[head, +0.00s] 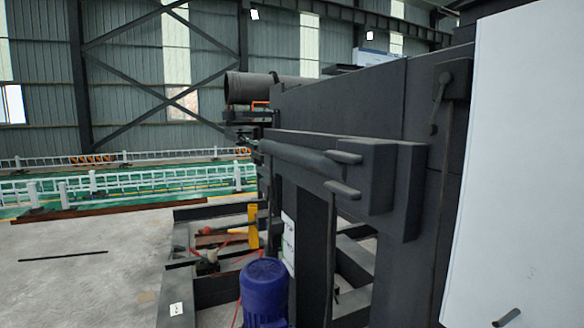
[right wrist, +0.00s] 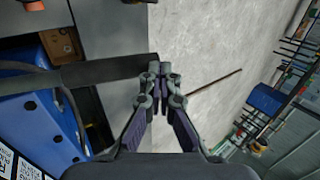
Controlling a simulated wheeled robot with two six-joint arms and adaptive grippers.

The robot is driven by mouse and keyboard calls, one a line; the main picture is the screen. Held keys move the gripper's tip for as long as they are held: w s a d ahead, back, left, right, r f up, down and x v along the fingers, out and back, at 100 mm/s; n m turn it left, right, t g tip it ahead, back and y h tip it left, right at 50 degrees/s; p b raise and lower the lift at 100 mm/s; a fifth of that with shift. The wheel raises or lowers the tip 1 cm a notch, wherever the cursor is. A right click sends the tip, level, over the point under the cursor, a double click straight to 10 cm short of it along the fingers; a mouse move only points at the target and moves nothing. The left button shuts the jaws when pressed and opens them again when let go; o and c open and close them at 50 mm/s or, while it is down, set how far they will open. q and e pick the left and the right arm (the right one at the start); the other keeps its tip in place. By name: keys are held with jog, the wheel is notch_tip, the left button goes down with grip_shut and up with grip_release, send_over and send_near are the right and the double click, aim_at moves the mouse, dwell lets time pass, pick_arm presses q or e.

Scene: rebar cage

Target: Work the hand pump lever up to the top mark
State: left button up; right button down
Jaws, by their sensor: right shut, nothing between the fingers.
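My right gripper (right wrist: 160,68) shows in the right wrist view with its fingertips together and nothing between them. In the head view a dark crank-like lever (head: 441,86) sits on the dark machine at the upper right. A small red-knobbed fitting (head: 206,232) lies low among the frames, too small to identify. My left gripper is not in view.
The dark machine (head: 340,100) fills the head view's right half, beside a white panel (head: 525,130). A blue motor (head: 264,290) stands low in front. Blue equipment (right wrist: 35,125) is at left in the wrist view. Bare concrete floor (head: 80,285) lies at left.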

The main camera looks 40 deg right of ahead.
jog(key=shift+a+f+b, duration=0.2)
jog(key=shift+f+b, duration=0.5)
jog(key=shift+f, duration=0.1)
jog(key=shift+w+a+f+b, duration=0.1)
jog(key=shift+a+f+b, duration=0.05)
jog(key=shift+f+b, duration=0.45)
jog(key=shift+a+f+b, duration=0.15)
jog(key=shift+f+b, duration=0.5)
jog(key=shift+b, duration=0.1)
jog(key=shift+w+a+f+b, duration=0.1)
jog(key=shift+f+b, duration=0.6)
